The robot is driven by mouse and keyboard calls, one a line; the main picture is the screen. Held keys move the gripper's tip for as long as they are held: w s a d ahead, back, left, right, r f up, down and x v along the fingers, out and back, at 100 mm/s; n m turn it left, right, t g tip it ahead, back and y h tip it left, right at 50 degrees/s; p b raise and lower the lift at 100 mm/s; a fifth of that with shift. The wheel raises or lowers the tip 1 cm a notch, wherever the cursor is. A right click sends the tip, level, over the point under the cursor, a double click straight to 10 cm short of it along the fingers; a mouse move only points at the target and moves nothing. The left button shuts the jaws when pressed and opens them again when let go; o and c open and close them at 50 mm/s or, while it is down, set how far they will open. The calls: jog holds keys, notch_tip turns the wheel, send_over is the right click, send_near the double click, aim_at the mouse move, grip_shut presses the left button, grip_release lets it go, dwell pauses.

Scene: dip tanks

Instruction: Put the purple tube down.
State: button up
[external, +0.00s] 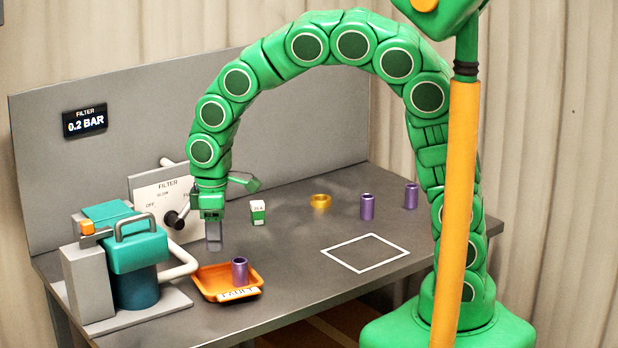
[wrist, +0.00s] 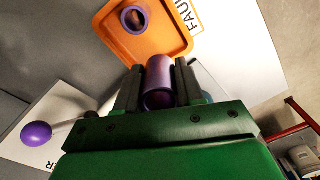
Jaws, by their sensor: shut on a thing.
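My gripper (external: 213,238) points down above the bench, left of and above the orange tray (external: 256,280). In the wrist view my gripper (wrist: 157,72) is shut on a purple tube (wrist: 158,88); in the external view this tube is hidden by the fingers. Another purple tube (external: 240,271) stands upright in the tray, which bears a FAULT label; it also shows in the wrist view (wrist: 135,19). Two more purple tubes stand on the bench to the right, one nearer (external: 367,207) and one farther (external: 410,196).
A white square outline (external: 365,237) on the bench is empty. A green-and-white block (external: 257,213) and a gold ring (external: 320,201) stand behind. A display reads 0.2 BAR (external: 85,122).

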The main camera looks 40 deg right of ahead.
aim_at(218, 290)
jog(key=shift+a+f, duration=0.1)
jog(key=shift+f, duration=4.8)
jog(key=shift+f, duration=0.15)
jog(key=o, duration=0.8)
notch_tip(218, 290, up, 12)
jog(key=shift+r, duration=0.15)
